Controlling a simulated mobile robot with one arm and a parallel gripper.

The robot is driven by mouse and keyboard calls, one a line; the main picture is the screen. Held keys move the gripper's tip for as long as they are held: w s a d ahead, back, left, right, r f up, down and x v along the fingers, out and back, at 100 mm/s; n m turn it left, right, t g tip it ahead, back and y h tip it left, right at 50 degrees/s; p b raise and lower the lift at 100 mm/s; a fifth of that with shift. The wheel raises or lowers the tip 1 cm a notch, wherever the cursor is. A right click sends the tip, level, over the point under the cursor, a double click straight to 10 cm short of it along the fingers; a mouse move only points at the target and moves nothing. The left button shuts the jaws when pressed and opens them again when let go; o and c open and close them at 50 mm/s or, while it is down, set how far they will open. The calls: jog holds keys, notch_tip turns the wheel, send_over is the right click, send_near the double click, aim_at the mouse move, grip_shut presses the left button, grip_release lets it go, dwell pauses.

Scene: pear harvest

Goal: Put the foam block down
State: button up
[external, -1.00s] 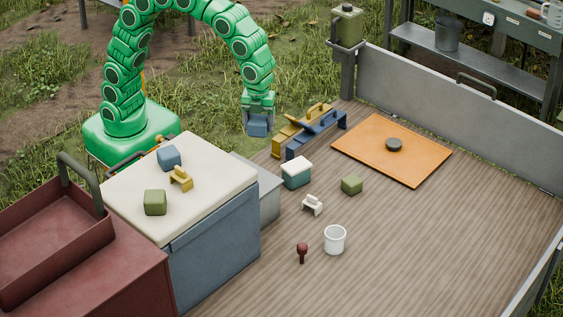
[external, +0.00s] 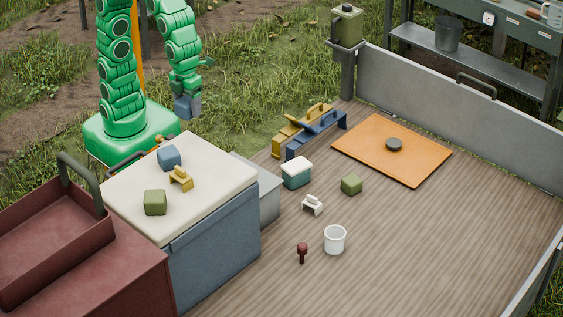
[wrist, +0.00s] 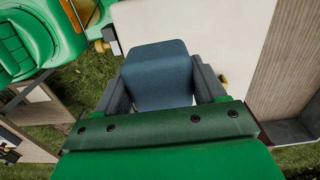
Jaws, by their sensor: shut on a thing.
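My gripper (external: 187,99) is shut on a blue-grey foam block (external: 187,107), held in the air in front of my green base, over the grass just behind the cream-topped chest (external: 218,182). In the wrist view the block (wrist: 157,72) fills the space between the two dark fingers and hides part of the cream top below. Another blue block (external: 169,157) and a green block (external: 155,203) rest on the chest top.
A small yellow piece (external: 181,179) also lies on the chest top. A dark red box (external: 82,262) stands left of the chest. On the plank deck are a white bucket (external: 335,240), a green block (external: 352,185) and an orange board (external: 375,155). The deck's right side is clear.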

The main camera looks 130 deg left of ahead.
jog(key=shift+s+d+r, duration=0.2)
jog(key=shift+s+d, duration=0.15)
jog(key=shift+s, duration=0.1)
send_near(216, 169)
jog(key=s+r, duration=0.3)
jog(key=s, duration=0.2)
jog(key=w+f, duration=0.1)
jog(key=f, duration=0.1)
jog(key=w+f, duration=0.2)
jog(key=shift+w+a, duration=0.1)
jog(key=shift+w+f, duration=0.75)
jog(key=shift+f, duration=1.75)
jog(key=shift+f, duration=0.1)
jog(key=o, duration=1)
